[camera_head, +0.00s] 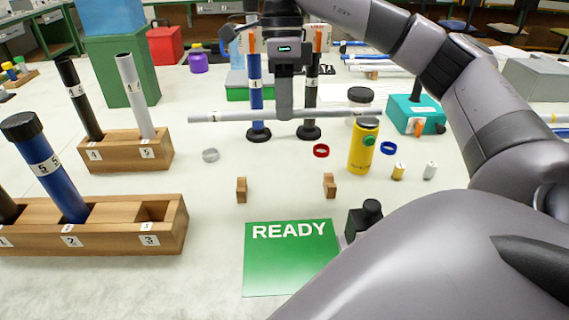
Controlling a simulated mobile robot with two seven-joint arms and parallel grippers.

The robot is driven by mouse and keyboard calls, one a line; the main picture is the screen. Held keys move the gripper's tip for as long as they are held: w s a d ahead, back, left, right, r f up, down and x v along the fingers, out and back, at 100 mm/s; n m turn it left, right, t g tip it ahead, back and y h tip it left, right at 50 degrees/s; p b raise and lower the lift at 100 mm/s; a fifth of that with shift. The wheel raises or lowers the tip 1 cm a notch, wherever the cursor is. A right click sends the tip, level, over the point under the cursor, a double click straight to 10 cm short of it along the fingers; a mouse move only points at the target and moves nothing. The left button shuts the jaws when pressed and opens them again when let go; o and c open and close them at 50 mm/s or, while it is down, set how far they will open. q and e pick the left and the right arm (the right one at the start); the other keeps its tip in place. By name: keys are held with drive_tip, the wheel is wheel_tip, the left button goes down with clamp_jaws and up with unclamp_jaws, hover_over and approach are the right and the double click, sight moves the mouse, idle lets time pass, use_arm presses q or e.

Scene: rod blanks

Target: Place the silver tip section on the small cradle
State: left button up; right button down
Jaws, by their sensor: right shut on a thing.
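My right gripper (285,112) reaches in from the right on its arm and is shut on a silver rod, the silver tip section (225,117). The rod lies crosswise, roughly level, and is held around its middle above the table. The small cradle, a pair of small notched wooden blocks, stands nearer to me: a left block (241,189) and a right block (329,185), with nothing on them. My left gripper is not in view.
A wooden rack (125,150) holds a black and a silver rod; a nearer rack (100,238) holds a blue rod. Upright blue (256,95) and black rods stand behind the held rod. A yellow bottle (362,148) stands right; a green READY mat (290,270) lies in front.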

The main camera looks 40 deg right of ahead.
drive_tip(key=shift+w+d+f+b+x, duration=0.1)
drive_tip(key=shift+w+d+b+x, duration=0.3)
drive_tip(key=shift+x, duration=2.1)
drive_tip(key=shift+w+d+f+b+x, duration=0.2)
drive_tip(key=shift+w+b+x, duration=0.35)
drive_tip(key=shift+x, duration=2)
drive_tip(key=shift+w+d+f+b+x, duration=0.1)
drive_tip(key=shift+w+d+b+x, duration=0.35)
drive_tip(key=shift+x, duration=2.05)
drive_tip(key=shift+s+a, duration=0.1)
drive_tip(key=c, duration=1.5)
unclamp_jaws()
drive_tip(key=shift+f, duration=0.15)
drive_tip(key=o, duration=0.4)
